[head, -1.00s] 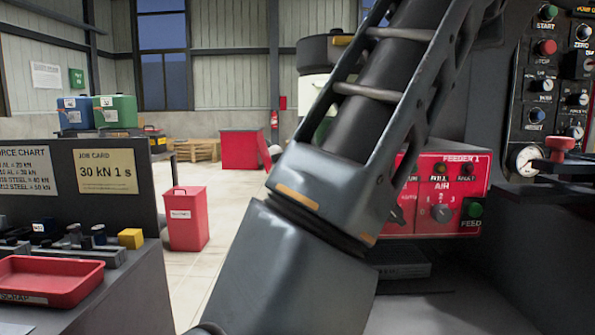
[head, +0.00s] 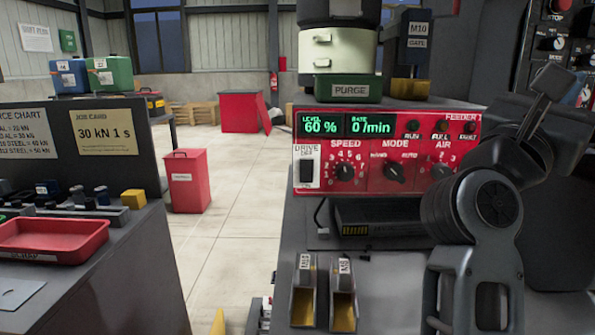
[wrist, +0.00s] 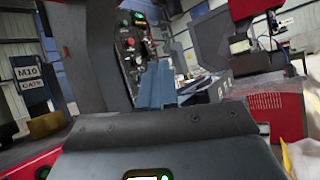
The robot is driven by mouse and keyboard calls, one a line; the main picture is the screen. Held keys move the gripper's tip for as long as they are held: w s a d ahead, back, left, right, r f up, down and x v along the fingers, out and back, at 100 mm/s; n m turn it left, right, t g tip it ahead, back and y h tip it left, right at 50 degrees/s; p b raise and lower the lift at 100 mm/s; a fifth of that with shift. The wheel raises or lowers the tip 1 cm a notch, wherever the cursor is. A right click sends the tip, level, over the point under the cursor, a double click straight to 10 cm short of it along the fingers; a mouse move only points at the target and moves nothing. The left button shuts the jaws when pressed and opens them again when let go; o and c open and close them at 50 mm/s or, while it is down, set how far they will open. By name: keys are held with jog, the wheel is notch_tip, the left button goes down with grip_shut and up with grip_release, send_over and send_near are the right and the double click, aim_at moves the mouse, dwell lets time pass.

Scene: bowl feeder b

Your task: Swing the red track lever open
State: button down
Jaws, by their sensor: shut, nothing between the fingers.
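I cannot make out a red track lever in either view. My gripper (wrist: 155,82) shows in the wrist view as two blue-grey fingers side by side beyond a wide grey body. It is shut and empty, and I see no contact with anything. In the head view my arm rises at the right, in front of the right end of the red feeder panel (head: 320,190). A dark post labelled M10 GATE (head: 417,28) stands above the panel; the sign also shows at the left of the wrist view (wrist: 31,76).
A green PURGE box (head: 348,88) sits on top of the panel, below a cream and black unit. Two small chutes (head: 304,290) with yellow insides stand below it. A red tray (head: 50,240) lies on the left bench. The floor between is clear, with a red bin (head: 187,180).

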jog(key=s+a+f+m+t+y, duration=0.2)
jog(key=s+f+m+t+y, duration=0.1)
jog(key=s+f+m+y, duration=0.55)
jog(key=s+a+f+m+t+y, duration=0.25)
jog(key=s+f+m+y, duration=0.35)
jog(key=s+f+m, duration=0.55)
jog(key=s+a+f+m+t+y, duration=0.2)
jog(key=s+f+m+t+y, duration=0.2)
jog(key=s+f+m+y, duration=0.55)
jog(key=s+a+f+n+g+h, duration=0.25)
jog(key=s+f+n+g, duration=0.35)
jog(key=s+f+n, duration=0.3)
notch_tip(320, 180, up, 14)
jog(key=m+p, duration=0.1)
jog(key=p, duration=1.2)
jog(key=shift+s+a, duration=0.4)
jog(key=shift+a, duration=0.05)
